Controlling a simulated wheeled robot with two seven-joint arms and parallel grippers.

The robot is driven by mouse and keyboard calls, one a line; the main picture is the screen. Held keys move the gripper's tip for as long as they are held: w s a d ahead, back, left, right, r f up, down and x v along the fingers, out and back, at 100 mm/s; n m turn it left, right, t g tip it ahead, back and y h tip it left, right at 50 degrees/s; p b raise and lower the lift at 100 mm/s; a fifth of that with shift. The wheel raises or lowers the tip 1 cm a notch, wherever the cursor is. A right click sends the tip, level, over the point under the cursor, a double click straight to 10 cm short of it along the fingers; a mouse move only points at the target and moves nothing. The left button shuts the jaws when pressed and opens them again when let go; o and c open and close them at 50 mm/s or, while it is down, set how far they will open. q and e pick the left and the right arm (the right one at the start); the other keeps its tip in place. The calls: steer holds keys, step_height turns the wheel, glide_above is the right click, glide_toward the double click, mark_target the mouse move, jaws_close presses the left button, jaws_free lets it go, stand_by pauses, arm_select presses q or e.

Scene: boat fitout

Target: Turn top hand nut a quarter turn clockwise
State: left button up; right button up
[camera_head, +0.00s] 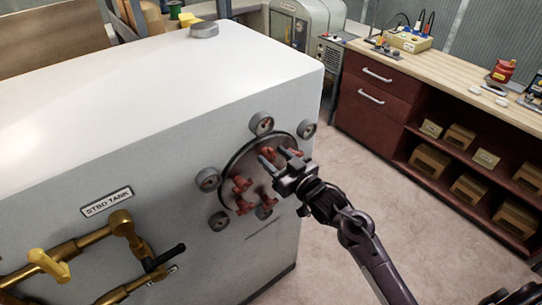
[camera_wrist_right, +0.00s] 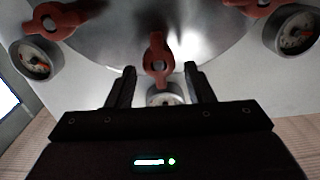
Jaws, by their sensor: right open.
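A round dark-rimmed hatch plate (camera_head: 228,168) is on the front face of the white tank, with several red hand nuts around it. One red hand nut (camera_head: 268,154) shows at the plate's upper part, partly behind my right gripper (camera_head: 273,158). Another red nut (camera_head: 241,184) is lower left. In the right wrist view, one red nut (camera_wrist_right: 157,58) stands upright between the open fingers of my right gripper (camera_wrist_right: 160,72), with no clear contact. Two more red nuts show there, at upper left (camera_wrist_right: 58,20) and upper right (camera_wrist_right: 252,6). My left gripper is out of view.
Several round gauges (camera_head: 261,123) ring the plate. Brass pipes with a yellow handle (camera_head: 50,265) and a black lever (camera_head: 165,257) stick out at lower left, under the STBD TANK label (camera_head: 106,201). A workbench (camera_head: 450,75) stands at right, with clear floor between.

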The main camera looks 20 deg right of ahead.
mark_target(273, 157)
steer(key=b+v, duration=0.1)
steer(key=v, duration=0.5)
steer(key=shift+b, duration=0.4)
steer(key=shift+f, duration=0.1)
